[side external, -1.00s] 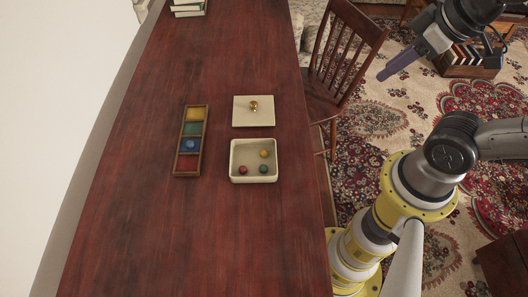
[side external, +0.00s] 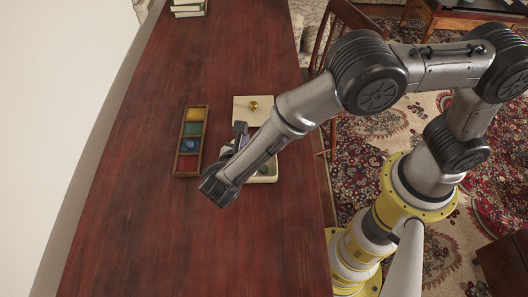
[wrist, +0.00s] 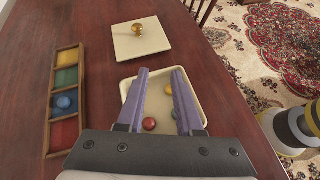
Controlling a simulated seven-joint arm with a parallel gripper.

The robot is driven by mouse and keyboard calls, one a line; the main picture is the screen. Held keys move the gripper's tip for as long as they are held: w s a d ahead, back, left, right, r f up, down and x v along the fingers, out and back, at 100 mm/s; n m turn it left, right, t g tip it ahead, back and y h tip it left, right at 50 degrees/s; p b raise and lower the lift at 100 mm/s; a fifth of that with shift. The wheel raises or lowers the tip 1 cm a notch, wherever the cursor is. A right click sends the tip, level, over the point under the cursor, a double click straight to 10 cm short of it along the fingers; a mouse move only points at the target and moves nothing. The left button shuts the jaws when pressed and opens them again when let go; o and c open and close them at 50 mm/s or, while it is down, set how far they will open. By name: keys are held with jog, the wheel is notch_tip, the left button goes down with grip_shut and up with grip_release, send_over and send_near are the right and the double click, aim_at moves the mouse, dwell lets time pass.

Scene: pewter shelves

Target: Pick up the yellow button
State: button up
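The yellow button (wrist: 168,89) lies in the cream square box (wrist: 127,84), partly hidden by my right finger in the wrist view. A red button (wrist: 149,124) and a green button (wrist: 175,114) are in the same box. My gripper (wrist: 160,72) is open, its two purple fingers reaching over the box with a gap between them. The wrist view does not show clearly how high the fingertips are. In the side view my arm covers most of the box, and the yellow button is hidden there.
A wooden tray (side external: 179,160) with yellow, green, blue and red compartments stands left of the box. A blue button (wrist: 64,102) sits in its blue compartment. A cream lid (side external: 243,117) with a gold knob lies behind the box. The table's left part is clear.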

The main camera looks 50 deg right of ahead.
jog(key=s+f, duration=0.1)
jog(key=s+a+f+n, duration=0.1)
jog(key=f, duration=0.1)
jog(key=s+f+n, duration=0.1)
jog(key=s, duration=0.1)
jog(key=shift+a+f+t, duration=0.2)
jog(key=shift+a+t, duration=0.1)
jog(key=shift+t, duration=0.1)
jog(key=shift+a+f, duration=0.1)
jog(key=shift+a, duration=0.1)
jog(key=x, duration=0.7)
jog(key=shift+d, duration=0.1)
grip_shut()
